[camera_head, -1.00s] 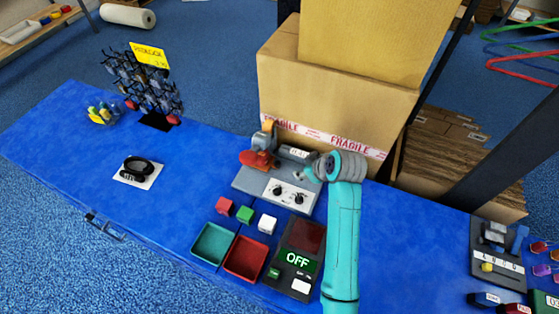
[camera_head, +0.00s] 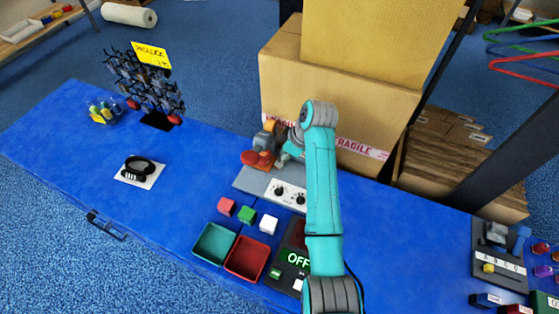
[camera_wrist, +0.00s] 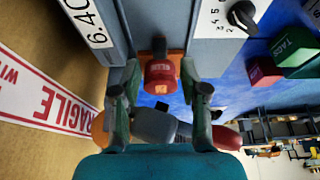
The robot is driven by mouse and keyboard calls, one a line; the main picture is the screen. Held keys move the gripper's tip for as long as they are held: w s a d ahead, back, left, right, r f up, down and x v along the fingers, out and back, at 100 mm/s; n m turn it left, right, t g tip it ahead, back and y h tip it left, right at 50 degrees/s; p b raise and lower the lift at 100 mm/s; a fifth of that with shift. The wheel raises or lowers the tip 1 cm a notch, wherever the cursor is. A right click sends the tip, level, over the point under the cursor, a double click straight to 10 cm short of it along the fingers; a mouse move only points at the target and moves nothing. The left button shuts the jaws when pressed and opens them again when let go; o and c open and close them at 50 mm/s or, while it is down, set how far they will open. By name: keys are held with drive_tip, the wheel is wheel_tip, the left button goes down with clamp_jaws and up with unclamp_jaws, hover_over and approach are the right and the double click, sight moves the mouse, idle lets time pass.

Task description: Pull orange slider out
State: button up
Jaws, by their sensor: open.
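The grey machine (camera_head: 250,180) stands on the blue table in front of the large cartons. In the wrist view an orange piece (camera_wrist: 174,61) sits against the grey body behind a red block (camera_wrist: 160,78). My gripper (camera_wrist: 160,72) is open, its fingers on either side of the red block; contact cannot be told. In the head view my gripper (camera_head: 287,150) is at the machine, partly hidden by my arm.
The cartons (camera_head: 330,90) stand close behind the machine. Small red (camera_head: 226,206), green (camera_head: 246,214) and white (camera_head: 268,224) blocks lie in front, near a teal tray (camera_head: 198,246) and a red tray (camera_head: 230,264). An "OFF" panel (camera_head: 297,259) is partly behind my arm.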

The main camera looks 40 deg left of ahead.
drive_tip(key=shift+x, duration=2)
clamp_jaws()
